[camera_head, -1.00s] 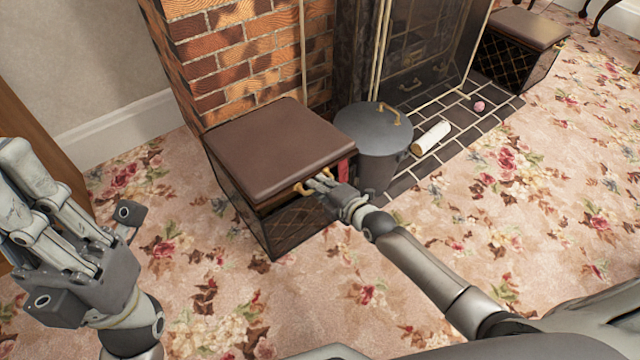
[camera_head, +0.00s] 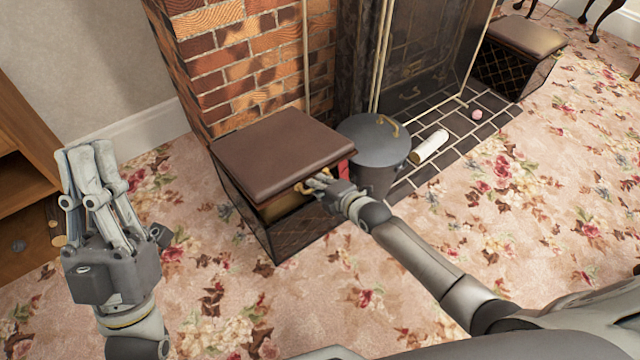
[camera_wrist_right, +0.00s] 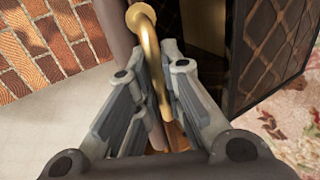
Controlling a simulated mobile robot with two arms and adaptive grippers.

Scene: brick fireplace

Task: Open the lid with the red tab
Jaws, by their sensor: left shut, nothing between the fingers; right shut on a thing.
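A box with a dark brown padded lid (camera_head: 280,150) stands by the brick column in the head view. Its lid is slightly raised at the front, and a gold-coloured inside shows in the gap. A red tab (camera_head: 346,169) shows at the lid's right side. My right gripper (camera_head: 318,184) is shut on the brass handle (camera_wrist_right: 146,40) at the lid's front edge, and the fingers hide part of the handle. My left gripper (camera_head: 92,160) is shut and empty, with fingers pointing up, to the left of the box and apart from it.
A grey lidded bucket (camera_head: 375,150) stands close to the box's right side. A white roll (camera_head: 430,146) and a pink ball (camera_head: 477,114) lie on the dark hearth tiles. A similar box (camera_head: 518,55) is far right. A wooden cabinet (camera_head: 20,160) stands left. Flowered carpet is clear in front.

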